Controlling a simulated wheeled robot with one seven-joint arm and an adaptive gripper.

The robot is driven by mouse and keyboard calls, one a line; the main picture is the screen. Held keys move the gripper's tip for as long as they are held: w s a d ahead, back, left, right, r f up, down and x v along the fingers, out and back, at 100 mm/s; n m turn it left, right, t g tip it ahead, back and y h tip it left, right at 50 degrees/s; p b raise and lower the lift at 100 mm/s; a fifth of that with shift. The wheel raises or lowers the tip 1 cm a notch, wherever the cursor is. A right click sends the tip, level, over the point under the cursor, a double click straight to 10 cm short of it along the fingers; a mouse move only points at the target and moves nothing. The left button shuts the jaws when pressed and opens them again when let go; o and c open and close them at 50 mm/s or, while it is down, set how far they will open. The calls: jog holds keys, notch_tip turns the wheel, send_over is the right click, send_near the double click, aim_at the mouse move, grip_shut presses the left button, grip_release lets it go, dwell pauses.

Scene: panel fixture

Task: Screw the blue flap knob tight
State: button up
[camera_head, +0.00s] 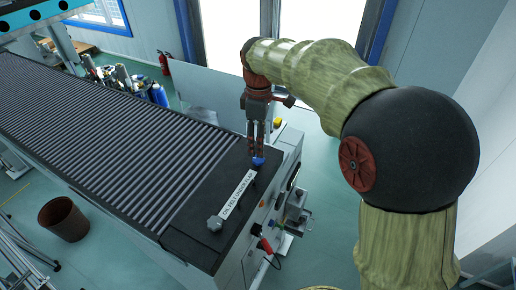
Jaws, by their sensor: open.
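The blue flap knob (258,162) sits on the dark end panel of the long ribbed machine, near its far right corner. My gripper (256,150) points down right over the knob, with its fingers at the knob's top. The fingers hide part of the knob. The view is too small to tell whether they touch it. The gripper is open.
A white label strip (238,196) and a grey knob (215,223) lie on the same panel, nearer the front. A red-handled part (266,245) sticks out from the machine's end. A brown bin (63,219) stands on the floor at left.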

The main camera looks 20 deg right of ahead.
aim_at(258, 159)
jog(key=shift+f+p, duration=0.5)
jog(key=shift+f, duration=2.65)
jog(key=shift+c, duration=1.1)
jog(key=c, duration=0.9)
jog(key=shift+c, duration=0.2)
